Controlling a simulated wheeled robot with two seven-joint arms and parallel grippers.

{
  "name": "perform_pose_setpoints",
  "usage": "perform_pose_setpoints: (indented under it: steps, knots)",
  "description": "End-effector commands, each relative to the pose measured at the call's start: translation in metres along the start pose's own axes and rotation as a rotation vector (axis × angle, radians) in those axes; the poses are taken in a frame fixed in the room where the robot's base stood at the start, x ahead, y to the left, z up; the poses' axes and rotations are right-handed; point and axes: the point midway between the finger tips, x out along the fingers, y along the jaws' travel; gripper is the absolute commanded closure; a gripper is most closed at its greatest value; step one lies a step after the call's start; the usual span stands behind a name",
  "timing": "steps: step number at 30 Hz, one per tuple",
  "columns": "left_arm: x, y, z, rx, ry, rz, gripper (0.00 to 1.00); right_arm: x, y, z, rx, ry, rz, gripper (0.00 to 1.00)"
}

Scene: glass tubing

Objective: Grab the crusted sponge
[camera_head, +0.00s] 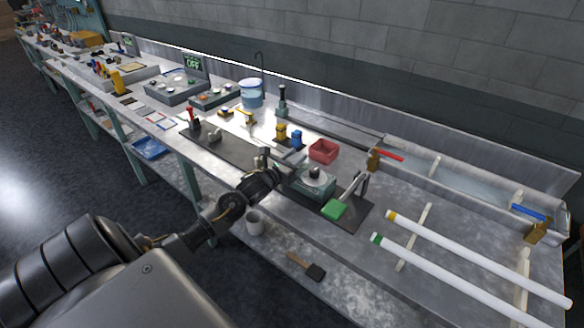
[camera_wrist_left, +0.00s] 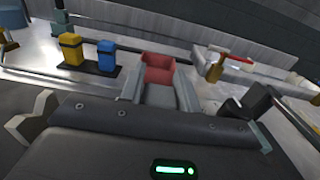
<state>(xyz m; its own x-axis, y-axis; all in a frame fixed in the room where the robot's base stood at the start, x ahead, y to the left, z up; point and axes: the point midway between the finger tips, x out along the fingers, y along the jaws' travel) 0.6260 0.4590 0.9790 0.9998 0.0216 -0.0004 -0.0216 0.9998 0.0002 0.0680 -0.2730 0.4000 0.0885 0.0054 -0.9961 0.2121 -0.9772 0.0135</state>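I cannot pick out the crusted sponge with certainty in either view. A flat green block (camera_head: 334,209) lies at the front of the dark mat, by the lever device; I cannot tell whether it is a sponge. My left gripper (camera_head: 292,156) reaches over the bench, pointing towards a small red bin (camera_head: 323,151). In the left wrist view its two pale fingers (camera_wrist_left: 160,88) stand apart, with the red bin (camera_wrist_left: 158,68) beyond them. I see nothing clearly held between them. My right gripper is not in view.
A lever device (camera_head: 315,179) stands close to the left gripper. Yellow (camera_head: 280,132) and blue (camera_head: 297,138) containers stand behind it. Two white tubes (camera_head: 450,265) rest on supports at right. A mug (camera_head: 255,222) and brush (camera_head: 314,271) are on the lower shelf.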

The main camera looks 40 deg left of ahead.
Motion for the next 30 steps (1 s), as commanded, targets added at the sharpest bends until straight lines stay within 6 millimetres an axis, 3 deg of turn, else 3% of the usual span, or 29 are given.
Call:
perform_pose_setpoints:
  steps: [1,5,16,23,30]
  knots:
    - [0.000,0.000,0.000,0.000,0.000,0.000,0.75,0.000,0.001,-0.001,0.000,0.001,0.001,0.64]
    - [0.000,0.000,0.000,0.000,0.000,0.000,0.92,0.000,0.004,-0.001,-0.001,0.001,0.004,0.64]
    - [0.000,0.000,0.008,0.001,-0.001,0.000,0.92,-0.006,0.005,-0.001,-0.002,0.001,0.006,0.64]
    - [-0.001,0.001,0.041,0.002,-0.002,-0.001,0.92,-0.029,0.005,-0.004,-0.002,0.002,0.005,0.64]
    - [-0.032,0.020,0.084,0.004,0.002,0.000,0.92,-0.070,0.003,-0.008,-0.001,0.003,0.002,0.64]
